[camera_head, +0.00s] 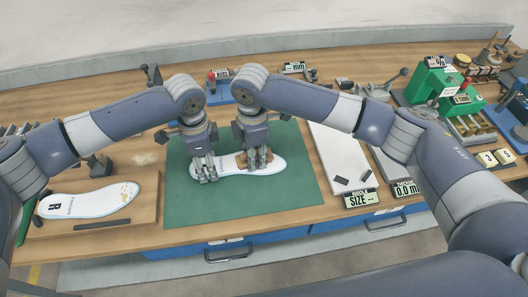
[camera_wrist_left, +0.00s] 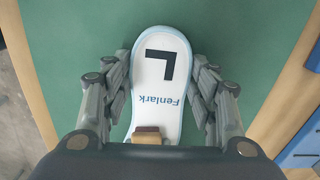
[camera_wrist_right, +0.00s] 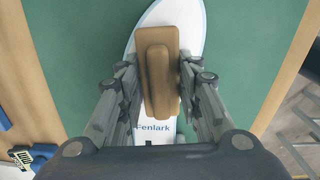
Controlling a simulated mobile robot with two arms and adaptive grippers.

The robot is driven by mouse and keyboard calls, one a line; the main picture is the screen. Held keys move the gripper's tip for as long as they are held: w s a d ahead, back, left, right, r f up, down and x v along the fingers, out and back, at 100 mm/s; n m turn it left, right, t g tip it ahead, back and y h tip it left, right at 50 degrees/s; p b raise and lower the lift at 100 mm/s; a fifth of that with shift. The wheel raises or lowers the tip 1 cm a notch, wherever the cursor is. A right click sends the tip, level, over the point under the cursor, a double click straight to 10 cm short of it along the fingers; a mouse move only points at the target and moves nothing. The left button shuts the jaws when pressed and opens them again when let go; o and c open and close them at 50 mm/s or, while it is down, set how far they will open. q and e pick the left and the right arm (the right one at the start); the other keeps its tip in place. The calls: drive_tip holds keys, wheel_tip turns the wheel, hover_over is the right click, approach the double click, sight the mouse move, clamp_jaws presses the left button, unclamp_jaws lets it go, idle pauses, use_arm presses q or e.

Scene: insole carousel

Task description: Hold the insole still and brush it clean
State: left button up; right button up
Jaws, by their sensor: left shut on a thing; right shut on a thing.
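A white insole (camera_head: 268,171) with a pale blue edge lies on the green mat (camera_head: 290,142) in the head view. The left wrist view shows its heel with a black L (camera_wrist_left: 163,65) and the word Fenlark. My left gripper (camera_head: 205,178) is shut on the insole, with fingers on both sides of it (camera_wrist_left: 160,95). No clear dirt shows on the visible parts.
Another insole (camera_head: 88,201), marked R and with tan specks at its toe, lies on a wooden board (camera_head: 130,219) at left. Green devices (camera_head: 430,82) are at far right. The mat's front is clear.

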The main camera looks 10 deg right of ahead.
sight(275, 155)
drive_tip(key=shift+a, duration=0.55)
drive_tip(key=shift+w, duration=0.3)
drive_tip(key=shift+w+d+f, duration=0.1)
drive_tip(key=shift+w+d, duration=0.1)
drive_tip(key=shift+w, duration=0.05)
drive_tip(key=shift+w+d, duration=0.1)
drive_tip(key=shift+d, duration=3.25)
use_arm(q)
drive_tip(key=shift+f, duration=0.1)
use_arm(e)
wheel_tip(275, 155, up, 8)
drive_tip(key=shift+a, duration=0.1)
use_arm(q)
drive_tip(key=o, duration=1.1)
